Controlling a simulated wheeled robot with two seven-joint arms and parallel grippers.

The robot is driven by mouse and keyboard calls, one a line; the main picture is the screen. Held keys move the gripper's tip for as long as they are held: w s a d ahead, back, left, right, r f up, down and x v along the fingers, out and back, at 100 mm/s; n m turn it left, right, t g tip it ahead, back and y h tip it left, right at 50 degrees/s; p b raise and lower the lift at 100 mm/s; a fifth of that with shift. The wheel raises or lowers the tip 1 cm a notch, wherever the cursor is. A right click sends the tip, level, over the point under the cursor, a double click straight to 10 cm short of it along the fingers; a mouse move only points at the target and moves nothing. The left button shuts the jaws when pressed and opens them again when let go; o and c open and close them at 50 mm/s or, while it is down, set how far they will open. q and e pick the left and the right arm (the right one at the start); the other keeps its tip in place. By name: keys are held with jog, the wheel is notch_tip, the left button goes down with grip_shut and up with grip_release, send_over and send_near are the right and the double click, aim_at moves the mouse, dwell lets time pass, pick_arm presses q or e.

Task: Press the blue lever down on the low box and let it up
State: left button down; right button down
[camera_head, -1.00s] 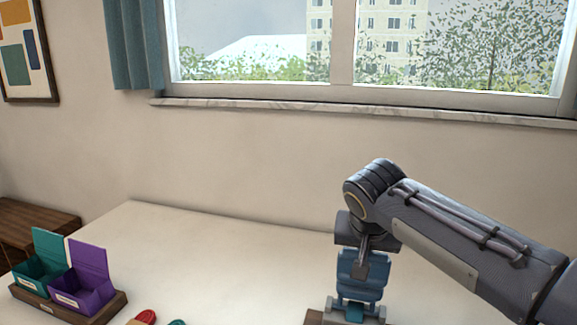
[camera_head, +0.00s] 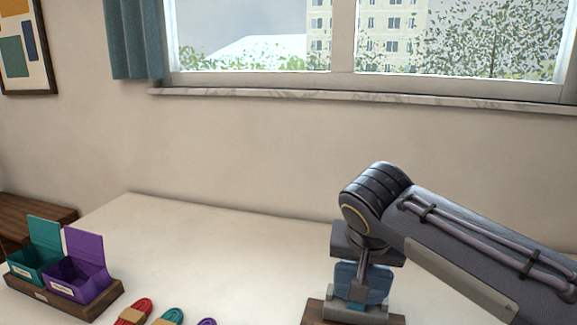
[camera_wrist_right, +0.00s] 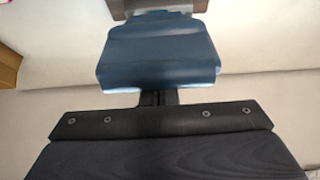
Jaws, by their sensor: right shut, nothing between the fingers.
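The blue lever (camera_head: 349,276) stands on the low box (camera_head: 314,313), which has a wooden base and a grey mount, at the bottom right of the head view. My right gripper (camera_head: 362,283) is shut and empty. Its fingers point down over the front of the lever and partly hide it; they look to be touching it, but the exact contact is hard to see. In the right wrist view the broad blue lever (camera_wrist_right: 158,50) lies just beyond the dark fingers (camera_wrist_right: 158,98). My left gripper is not in view.
A wooden tray (camera_head: 105,301) at the left holds an open teal box (camera_head: 35,262) and an open purple box (camera_head: 80,279). Red (camera_head: 135,312), teal (camera_head: 168,317) and purple (camera_head: 207,322) cord bundles lie at the front. The white table (camera_head: 215,255) between is clear.

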jog(key=s+f+b, duration=0.2)
jog(key=s+a+f+b, duration=0.1)
jog(key=s+f+b, duration=0.1)
jog(key=shift+s+a, duration=0.1)
jog(key=shift+s, duration=0.05)
dwell(0.4)
jog(key=s+a+f+b, duration=0.1)
jog(key=s+f+b, duration=0.2)
jog(key=f+b, duration=0.2)
jog(key=shift+s, duration=0.2)
dwell(0.4)
